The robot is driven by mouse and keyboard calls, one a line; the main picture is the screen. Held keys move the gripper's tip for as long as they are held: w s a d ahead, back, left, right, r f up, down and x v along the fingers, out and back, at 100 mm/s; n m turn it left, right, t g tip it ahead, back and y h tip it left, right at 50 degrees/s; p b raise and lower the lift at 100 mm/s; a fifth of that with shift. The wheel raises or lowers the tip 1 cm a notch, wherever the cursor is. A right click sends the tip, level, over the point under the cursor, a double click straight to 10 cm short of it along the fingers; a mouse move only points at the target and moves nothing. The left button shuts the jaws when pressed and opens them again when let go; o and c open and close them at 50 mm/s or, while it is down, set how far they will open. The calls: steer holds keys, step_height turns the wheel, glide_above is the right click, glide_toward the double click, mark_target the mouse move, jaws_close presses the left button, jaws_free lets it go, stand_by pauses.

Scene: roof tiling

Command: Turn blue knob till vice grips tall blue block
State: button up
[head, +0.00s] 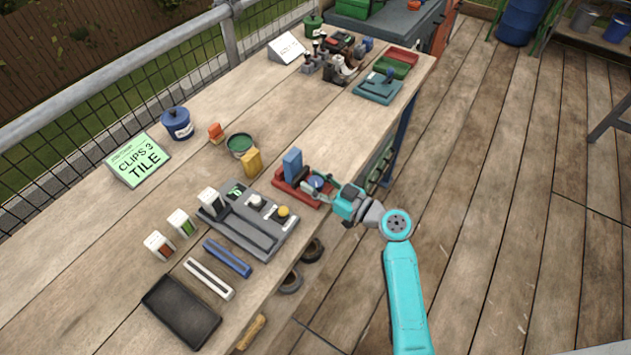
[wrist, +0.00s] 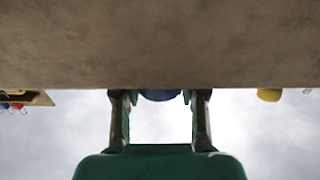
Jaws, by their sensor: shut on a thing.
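The red vice (head: 283,187) sits near the front edge of the wooden bench. The tall blue block (head: 292,164) stands upright in it; I cannot tell whether the jaws touch the block. The round blue knob (head: 316,181) is on the vice's right side. My gripper (head: 318,192) reaches in from the right and is shut on the knob, its fingers partly covering it. In the wrist view, part of the knob (wrist: 160,95) shows between the two fingers of my gripper (wrist: 160,103); a large brown-grey surface hides the rest.
A grey tray (head: 247,236) with a white and a yellow knob lies left of the vice. A yellow block (head: 252,162) and a green tin (head: 240,144) stand behind it. A teal base with a lever (head: 378,88) is further back.

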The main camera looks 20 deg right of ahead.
steer(key=m+t+h, duration=0.2)
steer(key=m+h, duration=0.1)
steer(key=h, duration=0.2)
steer(key=shift+a+f+m, duration=0.1)
steer(key=shift+m, duration=0.2)
steer(key=shift+m+t+h, duration=0.3)
steer(key=shift+m+h, duration=0.2)
steer(key=shift+h, duration=0.3)
steer(key=o, duration=1.2)
steer(key=shift+c, duration=0.2)
steer(key=s+d, duration=0.2)
steer(key=s, duration=0.9)
steer(key=shift+s+d, duration=0.2)
steer(key=shift+s, duration=0.2)
